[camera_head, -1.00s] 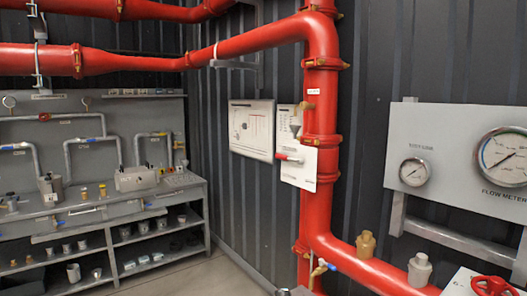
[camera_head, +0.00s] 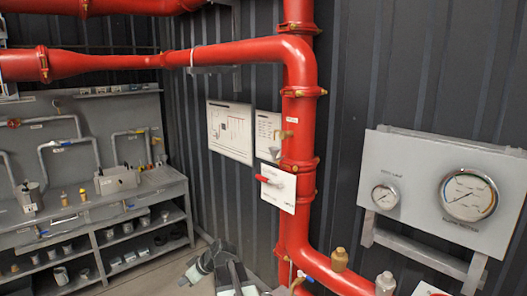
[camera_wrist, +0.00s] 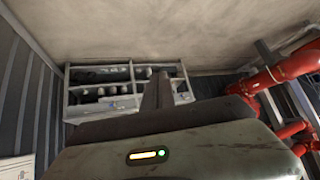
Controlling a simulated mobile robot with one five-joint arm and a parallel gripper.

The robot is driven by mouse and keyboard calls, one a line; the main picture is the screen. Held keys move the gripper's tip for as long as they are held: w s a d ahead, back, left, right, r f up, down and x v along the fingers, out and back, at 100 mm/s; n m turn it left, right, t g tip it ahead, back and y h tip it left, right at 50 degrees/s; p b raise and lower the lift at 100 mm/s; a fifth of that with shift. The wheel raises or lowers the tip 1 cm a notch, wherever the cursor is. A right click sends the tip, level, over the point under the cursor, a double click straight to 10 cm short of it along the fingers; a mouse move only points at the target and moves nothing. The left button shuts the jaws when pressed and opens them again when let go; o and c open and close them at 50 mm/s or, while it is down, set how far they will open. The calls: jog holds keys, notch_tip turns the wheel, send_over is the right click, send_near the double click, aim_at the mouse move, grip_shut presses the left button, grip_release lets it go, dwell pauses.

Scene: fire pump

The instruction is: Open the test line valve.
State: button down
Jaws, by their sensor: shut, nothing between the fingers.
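A valve with a red lever (camera_head: 268,181) sits in front of a white plate (camera_head: 286,193) on the red vertical pipe, in the middle of the head view. The lever points left. The plate's lettering is too small to read, so I cannot tell whether this is the test line valve. My arm shows at the bottom of the head view, below and left of that lever and apart from it. My gripper (camera_wrist: 160,80) shows in the wrist view as a dark, narrow shape, shut and empty. No valve handle is seen at its tips.
The red pipe (camera_head: 298,120) bends right near the floor, below a grey gauge panel (camera_head: 420,205) with two dials. A brass-coloured fitting (camera_head: 339,260) stands on the lower pipe. A grey workbench (camera_head: 90,220) fills the left. Open floor lies between bench and pipes.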

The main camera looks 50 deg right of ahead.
jog(key=d+r+t+h+p, duration=0.3)
jog(key=d+r+p, duration=0.5)
jog(key=d+r, duration=0.95)
jog(key=s+d+r+t+h+p, duration=0.2)
jog(key=s+d+r+p, duration=0.2)
jog(key=d+r, duration=0.3)
jog(key=s+d+r+t+h+p, duration=0.2)
jog(key=d+r, duration=0.6)
jog(key=d, duration=0.4)
jog(key=shift+s+d+p, duration=0.25)
jog(key=shift+s+p, duration=0.65)
jog(key=shift+p, duration=0.15)
jog(key=b, duration=0.3)
send_over(267, 181)
jog(key=w+a, duration=0.2)
jog(key=a, duration=0.1)
notch_tip(267, 181, down, 2)
jog(key=f, duration=0.1)
jog(key=shift+s+d+f+b, duration=0.2)
jog(key=shift+d+f+b, duration=0.7)
jog(key=shift+f+b, duration=0.25)
